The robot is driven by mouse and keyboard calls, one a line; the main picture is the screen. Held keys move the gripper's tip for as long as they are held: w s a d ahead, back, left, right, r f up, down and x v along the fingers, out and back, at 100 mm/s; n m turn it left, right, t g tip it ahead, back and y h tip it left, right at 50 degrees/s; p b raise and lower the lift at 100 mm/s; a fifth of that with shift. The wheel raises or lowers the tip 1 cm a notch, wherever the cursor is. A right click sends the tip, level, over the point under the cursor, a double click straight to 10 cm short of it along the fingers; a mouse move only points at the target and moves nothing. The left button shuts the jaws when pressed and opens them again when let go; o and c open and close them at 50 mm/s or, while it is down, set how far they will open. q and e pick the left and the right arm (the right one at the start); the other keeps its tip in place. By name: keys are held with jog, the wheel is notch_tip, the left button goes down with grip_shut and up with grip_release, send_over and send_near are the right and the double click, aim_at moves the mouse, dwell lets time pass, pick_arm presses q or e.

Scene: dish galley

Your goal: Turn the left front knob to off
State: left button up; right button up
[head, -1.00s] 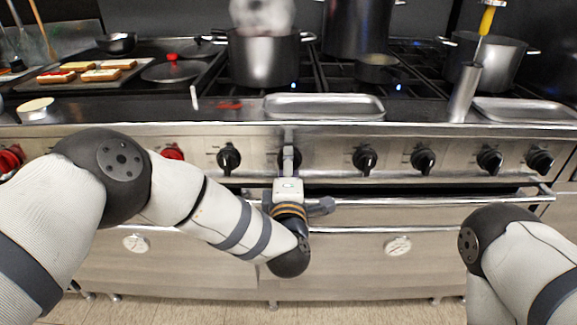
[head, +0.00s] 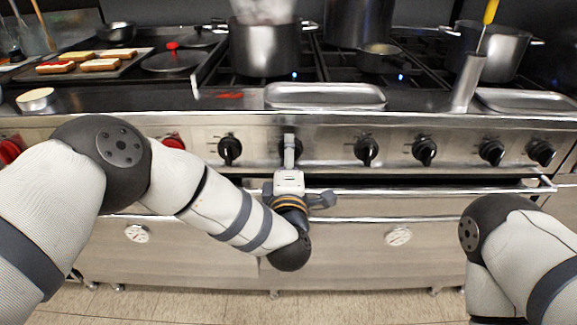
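A row of black knobs runs along the steel front panel of the range. My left gripper (head: 289,140) is in front of the second black knob from the left (head: 298,150), fingers pointing up at the panel. It covers most of that knob, so its pointer is hidden. I see the fingers edge-on and cannot tell whether they grip it. The leftmost black knob (head: 229,150) is uncovered. A steaming pot (head: 265,48) stands on the burners above, with a blue glow by its lower right edge. My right gripper is out of view; only part of that arm shows at right.
An oven door handle (head: 430,192) runs just below the knobs. A steel tray (head: 325,96) lies along the front ledge. A smaller pan (head: 380,58) and a right pot (head: 490,52) stand behind. A red knob (head: 172,142) is partly behind my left arm.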

pick_arm(q)
jog(key=s, duration=1.1)
jog(key=shift+s, duration=0.1)
jog(key=s+a+f+m+g+h+p, duration=0.1)
jog(key=s+a+f+m+g, duration=0.4)
jog(key=s+f, duration=0.35)
jog(key=s+a+f+m+g+h+p, duration=0.1)
jog(key=s+a+f+m+g+h, duration=0.15)
jog(key=s+f+m+g, duration=0.5)
jog(key=s+a+f+m+g+y+p, duration=0.1)
jog(key=s+a+g, duration=0.3)
jog(key=s, duration=0.9)
jog(key=s+a+f+m+g+y, duration=0.2)
jog(key=s+a+f+m+g, duration=0.1)
jog(key=s+a, duration=0.7)
jog(key=s+m+g, duration=0.1)
jog(key=s, duration=0.3)
jog(key=shift+s+a+p, duration=0.2)
jog(key=shift+s+p, duration=0.1)
jog(key=shift+p, duration=0.05)
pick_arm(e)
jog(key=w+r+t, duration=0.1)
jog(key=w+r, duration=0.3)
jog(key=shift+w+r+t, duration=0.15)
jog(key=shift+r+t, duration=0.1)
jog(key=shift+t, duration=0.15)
